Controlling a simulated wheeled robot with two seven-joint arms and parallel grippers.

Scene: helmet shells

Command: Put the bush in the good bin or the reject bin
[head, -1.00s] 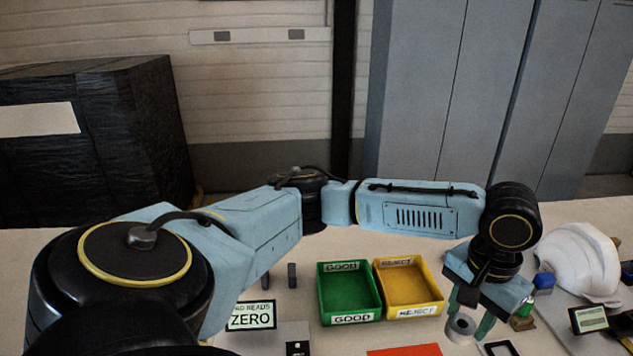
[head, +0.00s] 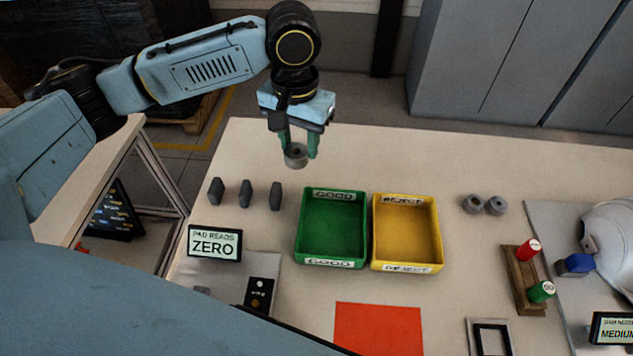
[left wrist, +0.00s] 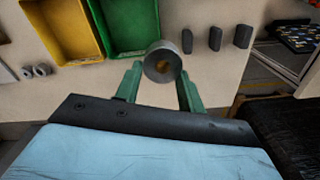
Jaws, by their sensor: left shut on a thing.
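My left gripper (head: 298,148) is shut on a grey ring-shaped bush (head: 296,157), held between its green fingers above the far part of the table. The bush (left wrist: 162,62) also shows in the left wrist view, with a brownish hole in its middle. The green good bin (head: 333,230) stands in front of the gripper and slightly right, and is empty. The yellow reject bin (head: 407,235) stands right beside it and is empty. My right gripper is not in view.
Several dark grey blocks (head: 245,193) stand left of the green bin. Two grey bushes (head: 484,205) lie right of the yellow bin. A sign reads "PAD READS ZERO" (head: 215,243). A red sheet (head: 378,328), a rack with red and green stamps (head: 524,280) and a white helmet (head: 612,240) are nearer.

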